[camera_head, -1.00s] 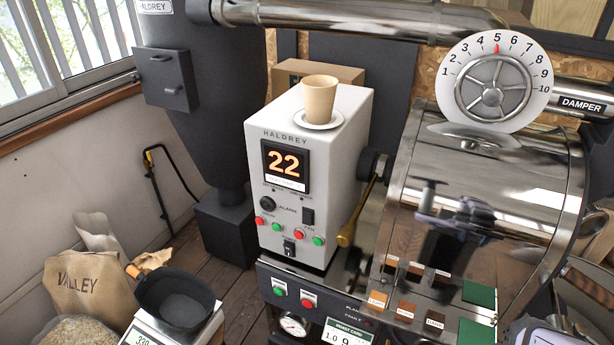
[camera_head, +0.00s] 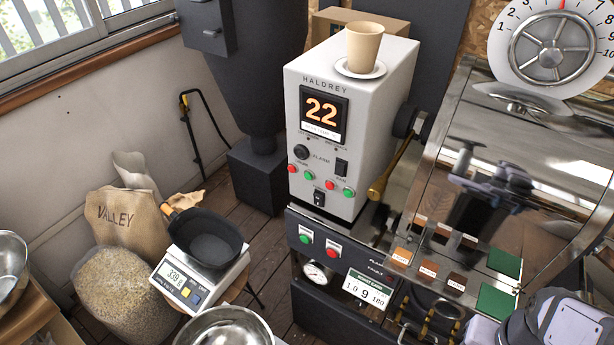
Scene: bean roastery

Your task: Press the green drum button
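A lower dark panel below the white HALDREY control box (camera_head: 350,112) carries a green button (camera_head: 306,237) on the left and a red button (camera_head: 334,251) on the right. The box itself has a red and green pair at left, with one green button (camera_head: 292,197), and another pair under FAN, with a green button (camera_head: 348,192). The small labels are too blurred to tell which green button is the drum's. The display reads 22. Part of my arm shows at the bottom right; my gripper's fingertips are not in view. Nothing touches the buttons.
A paper cup (camera_head: 363,46) stands on a saucer atop the box. A brass-handled lever (camera_head: 392,172) projects between box and shiny drum (camera_head: 540,150). Colour samples lie before the drum. A scale (camera_head: 190,288) with a black pan (camera_head: 205,240) stands left; a steel bowl (camera_head: 225,328) is in front.

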